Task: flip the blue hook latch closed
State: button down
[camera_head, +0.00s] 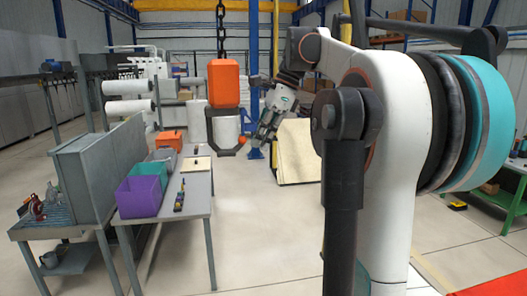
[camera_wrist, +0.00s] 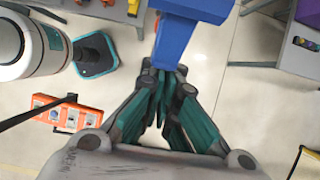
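An orange hook block (camera_head: 223,84) hangs from a chain in the head view. Below it are a pale grey cylinder and a dark hook (camera_head: 226,151), with a small orange part (camera_head: 242,140) on the hook's right. My gripper (camera_head: 257,143) is just right of the hook, pointing down and left. In the wrist view its fingers (camera_wrist: 171,74) converge and look shut, with nothing visible between them. A blue piece (camera_wrist: 190,30) fills the top middle and ends at the fingertips. I cannot tell whether it is the latch or whether they touch. No blue latch is distinguishable in the head view.
A grey table (camera_head: 190,199) on the left holds a purple bin (camera_head: 139,196) and a green bin (camera_head: 151,170). A blue column (camera_head: 252,45) stands behind the gripper. A pale panel (camera_head: 297,150) stands behind to the right. The floor under the hook is clear.

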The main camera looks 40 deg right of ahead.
jog(key=shift+r, duration=1.9)
